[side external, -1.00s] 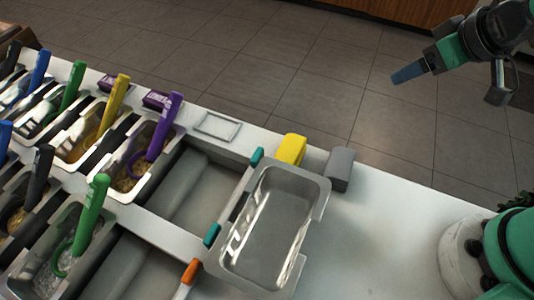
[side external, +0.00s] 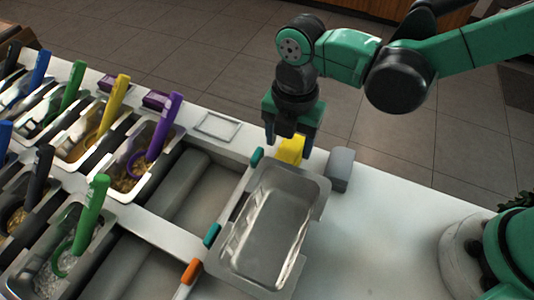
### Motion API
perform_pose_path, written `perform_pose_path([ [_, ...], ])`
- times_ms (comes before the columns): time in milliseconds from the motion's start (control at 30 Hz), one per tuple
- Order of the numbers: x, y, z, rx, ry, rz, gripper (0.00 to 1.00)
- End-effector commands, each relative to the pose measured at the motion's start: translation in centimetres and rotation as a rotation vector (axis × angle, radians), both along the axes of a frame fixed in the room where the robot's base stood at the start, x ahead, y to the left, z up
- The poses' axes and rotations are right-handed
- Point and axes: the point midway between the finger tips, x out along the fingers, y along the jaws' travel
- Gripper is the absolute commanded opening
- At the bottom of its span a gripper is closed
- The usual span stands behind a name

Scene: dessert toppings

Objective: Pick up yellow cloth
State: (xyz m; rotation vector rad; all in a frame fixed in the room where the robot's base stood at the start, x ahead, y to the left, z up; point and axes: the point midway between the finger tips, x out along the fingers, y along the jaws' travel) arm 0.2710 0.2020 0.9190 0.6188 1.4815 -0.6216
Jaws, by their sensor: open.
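The yellow cloth (side external: 291,150) is a small folded block on the white counter, behind the empty metal pan and left of a grey block. My gripper (side external: 288,143) points down at the cloth, with its blue-grey fingers apart, one on either side of the cloth in this view. The fingers partly cover the cloth. I cannot tell whether they touch it or how far above the counter the tips are.
The empty metal pan (side external: 316,190) stands just in front of the cloth. The grey block (side external: 340,168) is close on the right. Topping bins with upright coloured handles, such as a purple one (side external: 165,125), fill the left. The counter (side external: 385,225) is clear on the right.

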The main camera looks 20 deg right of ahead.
Motion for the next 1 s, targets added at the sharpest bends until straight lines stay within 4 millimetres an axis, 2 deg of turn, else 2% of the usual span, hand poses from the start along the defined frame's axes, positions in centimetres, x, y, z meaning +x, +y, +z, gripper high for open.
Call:
perform_pose_path([
  [233, 0.1, 0.0, -2.8, 0.001, -0.001, -0.003, 0.63],
  [567, 0.0, -0.1, -3.4, 0.001, -0.001, -0.005, 0.63],
  [600, 0.0, -0.1, -3.4, 0.001, -0.001, -0.005, 0.60],
  [633, 0.0, -0.1, -3.4, 0.001, -0.001, -0.005, 0.52],
  [800, 0.0, -0.1, -3.4, 0.001, -0.001, -0.005, 0.03],
  [1000, 0.0, -0.1, -3.4, 0.001, -0.001, -0.005, 0.03],
])
